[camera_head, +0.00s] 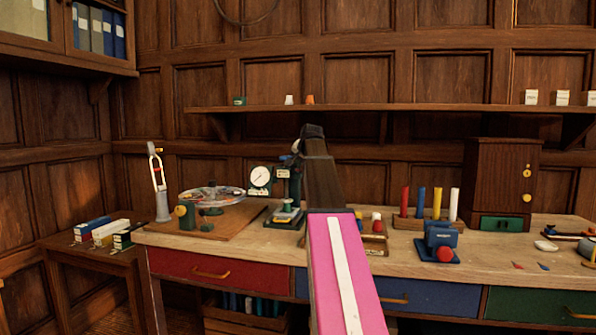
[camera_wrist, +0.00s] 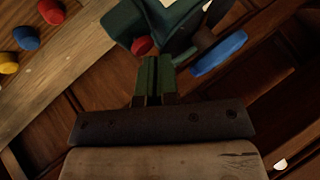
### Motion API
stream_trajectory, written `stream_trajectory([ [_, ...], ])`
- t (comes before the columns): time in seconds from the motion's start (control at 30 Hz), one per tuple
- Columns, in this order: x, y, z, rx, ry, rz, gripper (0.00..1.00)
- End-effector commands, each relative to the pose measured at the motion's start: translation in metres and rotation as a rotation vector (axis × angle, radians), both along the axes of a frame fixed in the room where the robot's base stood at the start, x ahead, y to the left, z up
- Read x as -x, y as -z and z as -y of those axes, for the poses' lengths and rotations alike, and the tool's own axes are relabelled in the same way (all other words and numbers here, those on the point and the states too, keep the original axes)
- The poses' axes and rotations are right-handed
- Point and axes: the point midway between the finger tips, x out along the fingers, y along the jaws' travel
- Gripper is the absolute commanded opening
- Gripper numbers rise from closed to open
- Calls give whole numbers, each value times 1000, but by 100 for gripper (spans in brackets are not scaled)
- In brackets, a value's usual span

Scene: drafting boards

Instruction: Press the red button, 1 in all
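My gripper (camera_wrist: 157,62) shows in the wrist view as two green fingers side by side with no clear gap; it looks shut and empty. A small red round piece (camera_wrist: 142,45) lies just beyond the fingertips, against a dark green device; I cannot tell whether they touch. Red (camera_wrist: 50,11), blue (camera_wrist: 26,38) and yellow (camera_wrist: 8,62) round caps lie further left. In the head view my arm hides the fingertips. A small red cap (camera_head: 377,226) shows right of the arm, and a larger red knob (camera_head: 445,254) sits on a blue device. I cannot tell which is the red button.
A green dial stand (camera_head: 262,178) stands left of my arm on the wooden bench (camera_head: 490,276). A rack of coloured pegs (camera_head: 420,203) and a brown cabinet (camera_head: 503,175) stand to the right. A shelf (camera_head: 400,109) runs along the wall. A blue part (camera_wrist: 220,52) is right of the fingers.

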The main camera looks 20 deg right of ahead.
Motion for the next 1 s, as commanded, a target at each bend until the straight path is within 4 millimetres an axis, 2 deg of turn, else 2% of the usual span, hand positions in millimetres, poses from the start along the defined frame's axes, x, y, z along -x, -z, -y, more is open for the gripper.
stream_trajectory([
  [0.03,0,6,-6,-9,-11,-21,0],
  [0.53,-1,-3,-7,-13,-11,-17,0],
  [1.0,-2,-44,-3,-9,-5,-10,0],
])
